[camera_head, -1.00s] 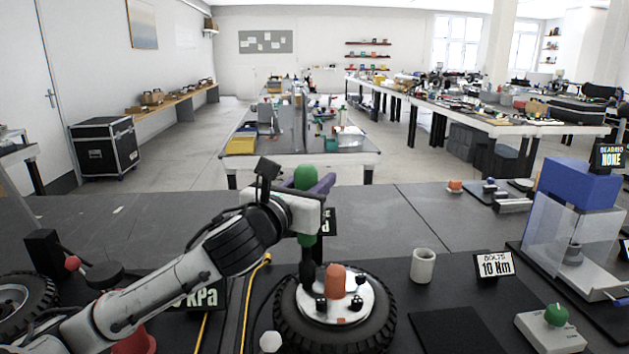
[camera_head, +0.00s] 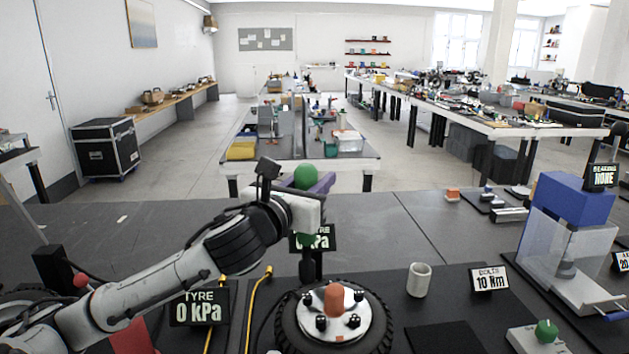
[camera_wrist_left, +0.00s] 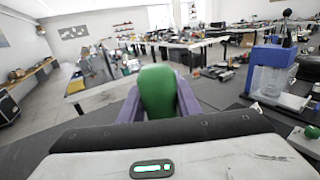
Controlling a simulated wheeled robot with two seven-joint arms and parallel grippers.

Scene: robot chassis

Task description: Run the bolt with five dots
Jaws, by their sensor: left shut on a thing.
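My left gripper (camera_head: 307,190), with purple fingers, is shut on an upright green tool (camera_head: 305,174) with a dark lower end. The tool's green top also shows between the fingers in the left wrist view (camera_wrist_left: 158,92). The tool's lower end is at the back left of a wheel (camera_head: 287,327); I cannot tell whether it touches. The wheel lies flat, with a pale hub (camera_head: 340,335) and an orange centre piece (camera_head: 334,300). Several dark bolts, such as one at the front (camera_head: 321,322), ring the centre. Their dots are too small to count. My right gripper is out of view.
A sign reading "BOLTS 10 Nm" (camera_head: 489,279) and a pale cup (camera_head: 419,280) stand right of the wheel. A blue-topped press (camera_head: 575,198) is farther right. A "TYRE 0 kPa" sign (camera_head: 199,308) and yellow-ended hoses (camera_head: 258,290) are at left.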

